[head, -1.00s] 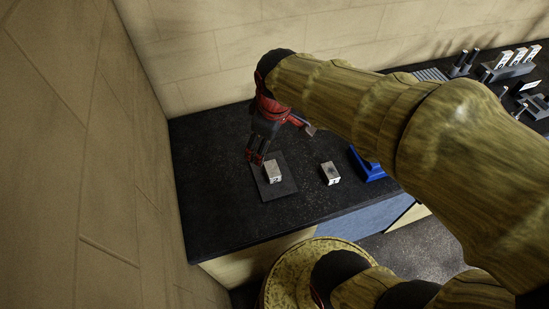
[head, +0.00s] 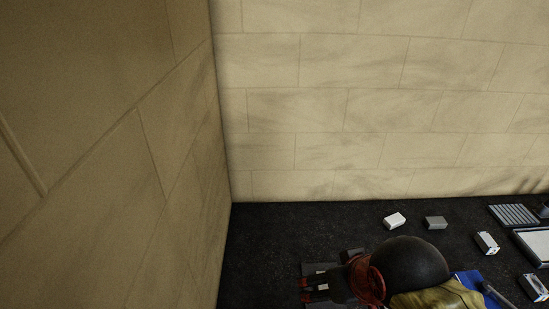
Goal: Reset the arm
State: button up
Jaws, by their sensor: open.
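My arm shows at the bottom of the head view, with a black rounded joint and a red wrist. My gripper (head: 305,291) points left, low over the black worktop (head: 265,245), with its red-tipped fingers apart. A dark grey plate (head: 318,268) lies beneath it, partly covered. A small pale patch by the fingers may be the block on that plate; I cannot tell. I see nothing clearly held.
A stone wall (head: 180,210) stands close on the left, and another (head: 370,110) behind. A white block (head: 395,220), a grey block (head: 436,223), pale blocks (head: 487,243) (head: 534,287), a ribbed tray (head: 513,215) and a blue object (head: 467,277) lie to the right.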

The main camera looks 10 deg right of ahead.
notch_tip(320, 180, down, 15)
jog(key=b, duration=1.4)
